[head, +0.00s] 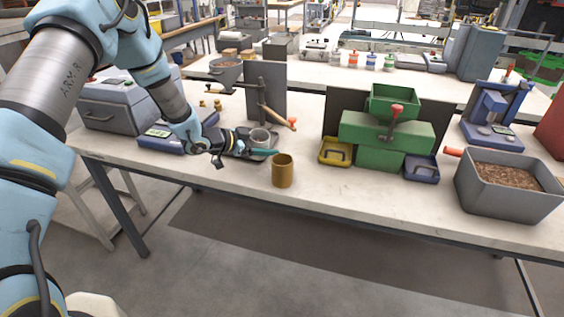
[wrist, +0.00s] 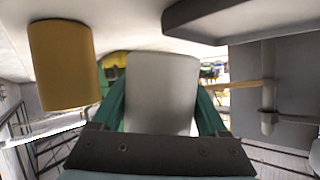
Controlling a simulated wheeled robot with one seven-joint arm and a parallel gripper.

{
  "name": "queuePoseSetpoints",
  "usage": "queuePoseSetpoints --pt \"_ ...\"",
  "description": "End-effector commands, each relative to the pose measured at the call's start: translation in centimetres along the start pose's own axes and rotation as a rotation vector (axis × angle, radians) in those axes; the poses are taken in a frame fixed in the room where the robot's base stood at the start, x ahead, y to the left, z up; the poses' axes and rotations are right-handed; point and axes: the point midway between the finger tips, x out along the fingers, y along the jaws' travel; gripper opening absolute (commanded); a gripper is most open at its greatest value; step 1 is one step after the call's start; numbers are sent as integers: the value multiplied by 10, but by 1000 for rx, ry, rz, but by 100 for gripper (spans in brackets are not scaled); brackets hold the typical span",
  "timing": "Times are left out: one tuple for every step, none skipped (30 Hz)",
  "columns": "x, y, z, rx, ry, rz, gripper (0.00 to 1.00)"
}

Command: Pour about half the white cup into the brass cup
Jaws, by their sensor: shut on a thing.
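My gripper (head: 262,150) has green fingers shut on the white cup (head: 260,136), which looks pale grey. In the wrist view the white cup (wrist: 162,92) fills the space between the two fingers (wrist: 160,105). In the head view it looks about upright, and its contents cannot be made out. The brass cup (head: 282,171) stands upright on the workbench, just right of and nearer than the white cup, apart from it. It also shows in the wrist view (wrist: 63,65) at the left. The inside of the brass cup is too small to read.
A grey tray (head: 256,159) lies under or beside my gripper. A dark upright plate (head: 272,92) with a wooden-handled lever stands behind. The green bagger (head: 385,135), with yellow (head: 335,152) and blue (head: 421,168) trays, stands right. A grey bin of brown pellets (head: 487,195) is farther right.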

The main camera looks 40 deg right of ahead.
Motion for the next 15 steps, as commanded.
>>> queuePoseSetpoints --pt "1 2 0 23 -5 -7 16" --pt "1 3 -1 35 -9 -13 16" --pt "1 4 -2 54 -15 -20 16" --pt "1 5 -2 67 -19 -27 16" --pt "1 6 -3 81 -23 -31 16" --pt "1 7 -4 98 -28 -39 16" --pt "1 8 -5 113 -31 -44 16" --pt "1 9 -6 125 -35 -50 16" --pt "1 10 -6 143 -41 -57 16" --pt "-2 9 -12 158 -44 -64 16" --pt "-4 9 -18 172 -48 -69 16" --pt "-6 10 -24 189 -53 -77 16" --pt "-8 10 -27 203 -56 -82 16" --pt "-9 10 -30 216 -60 -88 16" --pt "-10 11 -35 234 -65 -95 16"
